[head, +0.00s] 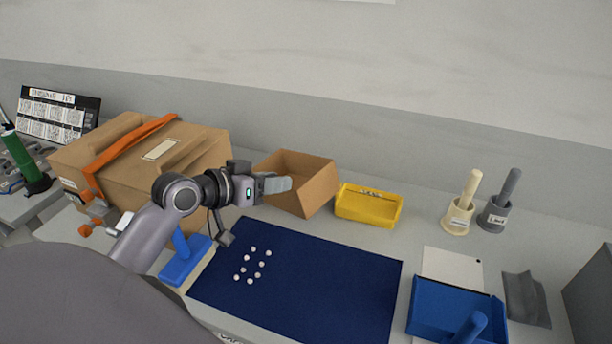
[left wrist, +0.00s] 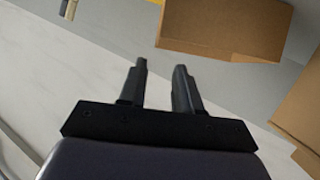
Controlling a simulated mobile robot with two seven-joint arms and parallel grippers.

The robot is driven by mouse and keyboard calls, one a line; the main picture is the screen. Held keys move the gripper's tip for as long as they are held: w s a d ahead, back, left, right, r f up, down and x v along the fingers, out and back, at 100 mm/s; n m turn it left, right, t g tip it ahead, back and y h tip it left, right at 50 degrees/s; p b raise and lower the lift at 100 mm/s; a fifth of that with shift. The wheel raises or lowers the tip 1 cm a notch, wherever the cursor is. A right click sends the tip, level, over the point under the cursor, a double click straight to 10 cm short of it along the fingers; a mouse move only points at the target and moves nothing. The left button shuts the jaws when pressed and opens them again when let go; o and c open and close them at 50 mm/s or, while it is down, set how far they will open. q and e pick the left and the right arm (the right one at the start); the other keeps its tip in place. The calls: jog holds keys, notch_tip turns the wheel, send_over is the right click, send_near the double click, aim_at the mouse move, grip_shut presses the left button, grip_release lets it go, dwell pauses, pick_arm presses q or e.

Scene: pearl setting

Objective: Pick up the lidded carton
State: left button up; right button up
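A large closed brown carton (head: 205,150) with an orange strap (head: 130,145) and a pale label on its top stands at the left in the head view. My left gripper (head: 280,185) is right of this carton, in front of a smaller open carton (head: 318,188), and partly hides it. In the left wrist view my left gripper (left wrist: 162,85) has its two fingers apart, with nothing between them. A brown carton (left wrist: 225,30) shows beyond the fingertips there, and another brown surface (left wrist: 302,110) at the right edge; I cannot tell surely which is which. My right gripper is not in view.
A yellow tray (head: 368,214) stands right of the open carton. A dark blue mat (head: 330,280) holds several white balls. A blue stand (head: 180,270) is below my left arm. Two holders with pestle-like handles, cream (head: 457,222) and grey (head: 494,217), and a blue bin (head: 425,308) are at right.

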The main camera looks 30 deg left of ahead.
aim_at(315, 178)
pick_arm(q)
jog(key=x, duration=0.6)
jog(key=shift+w+d, duration=0.2)
jog(key=shift+d+f+p+x, duration=0.15)
jog(key=shift+p+x, duration=0.15)
jog(key=shift+x, duration=1.05)
jog(key=shift+d+f+p+x, duration=0.15)
jog(key=shift+p+x, duration=0.1)
jog(key=shift+x, duration=1.1)
jog(key=shift+s+a, duration=0.1)
jog(key=shift+s, duration=0.1)
grip_shut()
